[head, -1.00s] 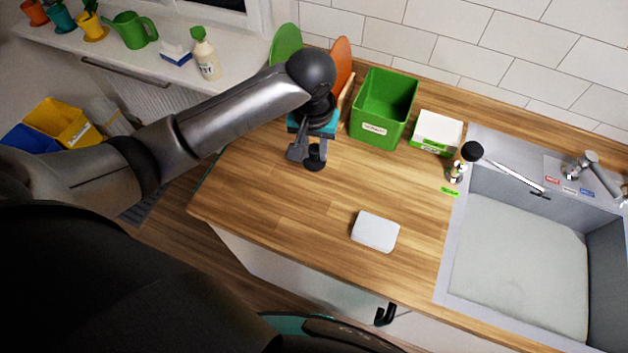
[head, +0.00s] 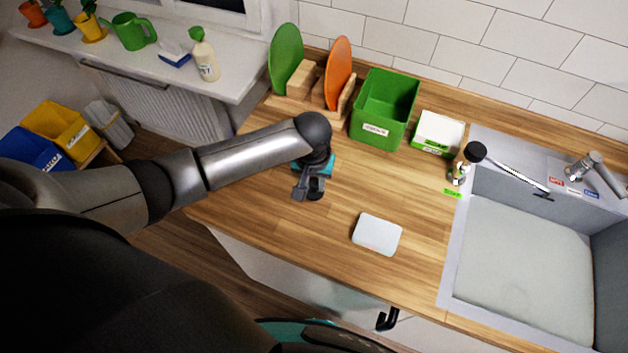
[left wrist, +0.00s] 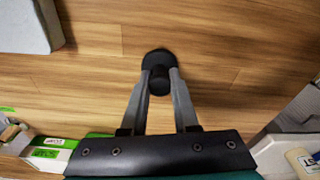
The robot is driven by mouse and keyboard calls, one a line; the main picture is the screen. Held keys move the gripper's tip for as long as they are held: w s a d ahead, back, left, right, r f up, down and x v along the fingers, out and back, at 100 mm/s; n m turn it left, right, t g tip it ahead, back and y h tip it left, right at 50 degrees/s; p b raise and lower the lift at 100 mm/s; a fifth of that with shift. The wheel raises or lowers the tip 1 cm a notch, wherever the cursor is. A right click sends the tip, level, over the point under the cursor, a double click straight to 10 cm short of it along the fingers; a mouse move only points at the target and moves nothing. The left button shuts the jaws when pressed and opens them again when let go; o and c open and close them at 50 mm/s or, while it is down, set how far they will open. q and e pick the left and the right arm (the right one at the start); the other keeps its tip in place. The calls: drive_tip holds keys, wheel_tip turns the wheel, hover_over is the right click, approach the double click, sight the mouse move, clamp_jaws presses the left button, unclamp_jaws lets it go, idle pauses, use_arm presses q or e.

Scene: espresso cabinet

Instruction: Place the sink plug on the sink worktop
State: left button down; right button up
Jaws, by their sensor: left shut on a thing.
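The black sink plug (head: 315,188) is a small round disc with a knob. It also shows in the left wrist view (left wrist: 157,58), with its knob between the two finger tips. My left gripper (head: 309,187) is shut on it, over the left part of the wooden worktop (head: 400,190). The plug is close to the wood; I cannot tell whether it touches. The sink (head: 520,260) is at the right. My right gripper is not in view.
A white block (head: 377,234) lies on the worktop to the plug's right. A green bin (head: 384,108), a green-and-white box (head: 437,133) and a rack with green and orange boards (head: 338,72) stand at the back. Wood around the plug is clear.

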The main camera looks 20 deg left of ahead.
sight(313, 195)
use_arm(q)
drive_tip(key=shift+f, duration=0.15)
drive_tip(key=c, duration=0.7)
unclamp_jaws()
drive_tip(key=r, duration=0.4)
drive_tip(key=s+r+p, duration=0.1)
drive_tip(key=r, duration=0.3)
drive_tip(key=r+p, duration=0.1)
drive_tip(key=r, duration=0.3)
drive_tip(key=shift+s+d+r, duration=0.1)
drive_tip(key=shift+s+r, duration=0.05)
